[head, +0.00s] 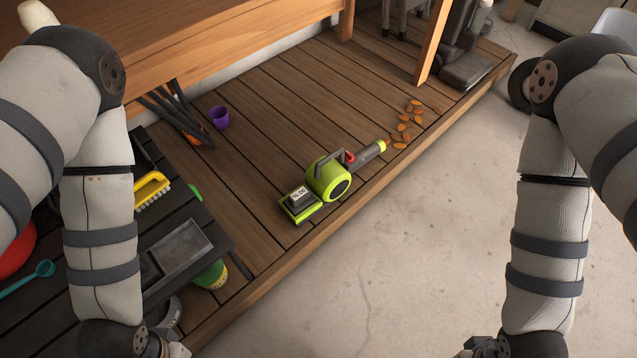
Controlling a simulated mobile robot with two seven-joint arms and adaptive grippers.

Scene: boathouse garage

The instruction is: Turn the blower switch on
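The green and grey blower (327,180) lies on the wooden deck in the middle of the head view. Its grey nozzle with a yellow-green tip (371,152) points to the upper right. A small red part (350,156), perhaps the switch, shows near its handle; its setting is too small to tell. My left gripper (165,349) is at the bottom left edge, mostly cut off. My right gripper (488,347) is at the bottom edge, also mostly cut off. Both are well apart from the blower, and their fingers cannot be made out.
Several orange leaves (405,126) lie beyond the nozzle. A purple cup (219,117) stands on the deck. A dark table (222,255) with a yellow brush (152,189) is at left. A wooden bench (220,35) spans the back. The concrete floor (400,250) is clear.

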